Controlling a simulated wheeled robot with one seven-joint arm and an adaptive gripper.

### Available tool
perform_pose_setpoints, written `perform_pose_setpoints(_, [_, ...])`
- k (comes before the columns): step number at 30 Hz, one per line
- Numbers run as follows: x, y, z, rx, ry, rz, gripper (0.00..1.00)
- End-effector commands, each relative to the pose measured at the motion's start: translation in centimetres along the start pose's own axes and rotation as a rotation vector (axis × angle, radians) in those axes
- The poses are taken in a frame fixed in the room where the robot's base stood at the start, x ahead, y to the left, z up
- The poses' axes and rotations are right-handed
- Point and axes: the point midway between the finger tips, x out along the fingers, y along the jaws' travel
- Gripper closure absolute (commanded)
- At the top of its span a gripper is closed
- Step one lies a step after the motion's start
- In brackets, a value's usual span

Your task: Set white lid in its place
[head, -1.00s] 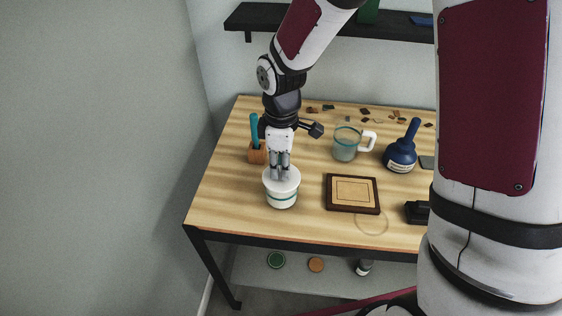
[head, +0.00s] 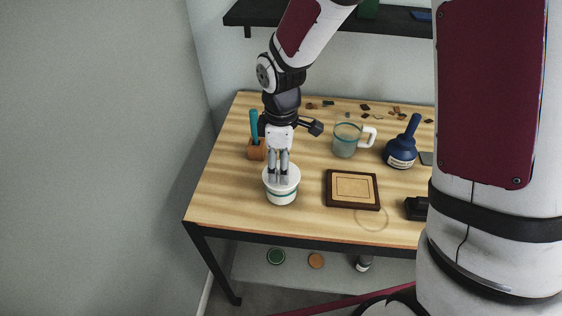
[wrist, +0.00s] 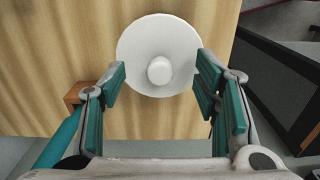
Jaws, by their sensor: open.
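The white lid (wrist: 159,50) is a round disc with a knob in its middle. In the head view the lid (head: 292,178) lies on top of a white tub (head: 282,198) with a green band, at the left front of the table. It looks level and seated on the rim, though the seam is too small to be sure. My gripper (head: 279,181) is right above the lid, pointing down. In the wrist view my gripper (wrist: 160,76) is open, with its teal pads apart on both sides of the knob and not touching it.
A wooden block (head: 257,151) with a teal-handled tool stands behind the tub. A framed wooden plate (head: 352,189) lies to the right. A glass mug (head: 347,140) and a blue bottle (head: 401,152) stand farther back. The table's front edge is close to the tub.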

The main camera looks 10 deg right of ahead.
Motion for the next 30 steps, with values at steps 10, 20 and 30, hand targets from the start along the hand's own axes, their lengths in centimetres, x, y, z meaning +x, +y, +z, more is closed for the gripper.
perform_pose_setpoints(10, [-3.0, -0.1, 0.1, 0.0, 0.001, 0.001, 0.44])
perform_pose_setpoints(20, [-5.9, -0.1, 0.0, 0.001, 0.001, 0.001, 0.44])
perform_pose_setpoints(30, [-8.0, 0.0, 0.0, 0.0, 0.001, 0.0, 0.44])
